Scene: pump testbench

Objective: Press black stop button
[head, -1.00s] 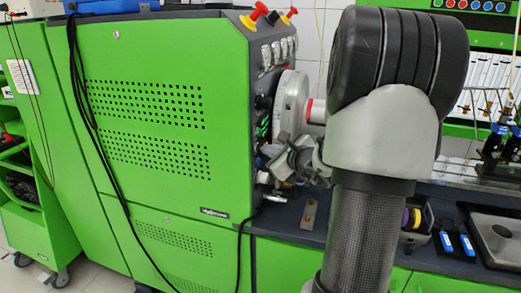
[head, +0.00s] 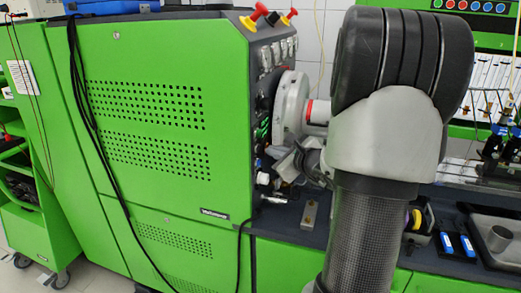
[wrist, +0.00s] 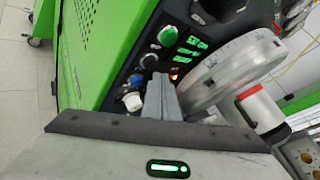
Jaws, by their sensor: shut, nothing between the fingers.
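The control panel (wrist: 150,65) is on the right end face of the green testbench. In the wrist view it carries a green round button (wrist: 167,35), an orange-lit one (wrist: 173,76) and a white-and-blue knob (wrist: 133,101). Contact cannot be told.
A large grey graduated disc (wrist: 232,68) with a red-ringed shaft stands close right of the fingers. Red and yellow knobs (head: 255,15) top the green cabinet (head: 150,120). A grey tray (head: 500,240) and blue-labelled items (head: 457,244) lie on the bench at right.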

